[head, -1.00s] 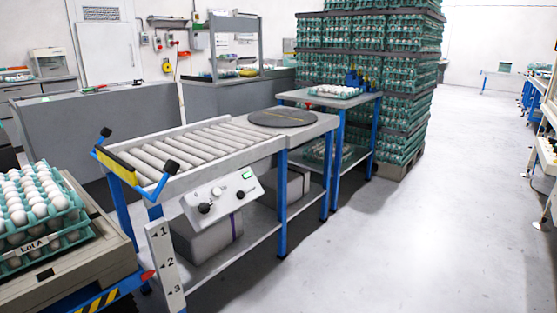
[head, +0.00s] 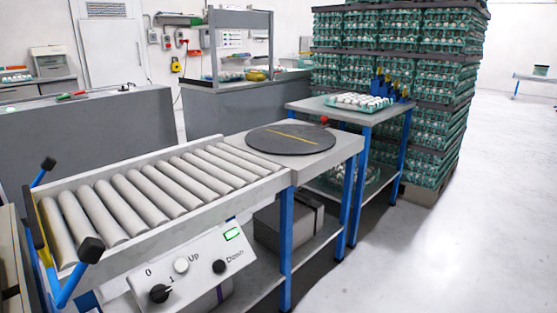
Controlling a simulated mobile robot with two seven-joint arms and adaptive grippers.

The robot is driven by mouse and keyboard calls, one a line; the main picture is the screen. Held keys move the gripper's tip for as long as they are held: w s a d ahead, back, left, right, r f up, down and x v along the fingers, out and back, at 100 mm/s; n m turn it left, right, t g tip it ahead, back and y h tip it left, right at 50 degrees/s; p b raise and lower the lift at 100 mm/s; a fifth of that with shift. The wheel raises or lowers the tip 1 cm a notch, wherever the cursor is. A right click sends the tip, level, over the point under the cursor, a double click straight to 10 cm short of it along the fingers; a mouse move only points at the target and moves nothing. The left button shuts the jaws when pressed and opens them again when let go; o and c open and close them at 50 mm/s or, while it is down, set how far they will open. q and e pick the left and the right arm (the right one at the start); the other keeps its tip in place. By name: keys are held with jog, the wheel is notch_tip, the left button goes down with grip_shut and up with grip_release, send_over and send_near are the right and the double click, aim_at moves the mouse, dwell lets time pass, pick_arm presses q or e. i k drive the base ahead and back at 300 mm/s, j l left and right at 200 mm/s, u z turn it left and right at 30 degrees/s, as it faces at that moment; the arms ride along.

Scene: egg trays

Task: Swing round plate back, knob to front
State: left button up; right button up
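The round plate (head: 290,146) is a dark disc set in the grey table top at the far end of the roller conveyor. A thin yellowish line runs across it. A small red knob (head: 324,120) stands at the plate's back right edge, on the side toward the egg table. Nothing lies on the plate. Neither of my grippers shows in the head view.
The roller conveyor (head: 150,190) leads up to the plate, with blue bars and black knobs at its near end. A control panel (head: 190,268) hangs on its side. Behind the plate stands a table (head: 335,112) with an egg tray (head: 358,102). Stacked egg trays (head: 395,60) rise behind. The floor (head: 470,240) at right is clear.

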aim_at(287, 139)
jog(key=i+l, duration=0.2)
jog(key=l, duration=0.15)
jog(key=i+l+u, duration=0.1)
jog(key=i+l, duration=0.35)
jog(key=l, duration=0.25)
jog(key=i+l, duration=0.2)
jog(key=l, duration=0.15)
jog(key=i+l+u, duration=0.1)
jog(key=l, duration=0.25)
jog(key=i+l, duration=0.25)
jog(key=l, duration=0.15)
jog(key=i+l, duration=0.15)
jog(key=l, duration=0.2)
jog(key=i+l+u, duration=0.1)
jog(key=l, duration=0.3)
jog(key=i+l, duration=0.15)
jog(key=l, duration=0.2)
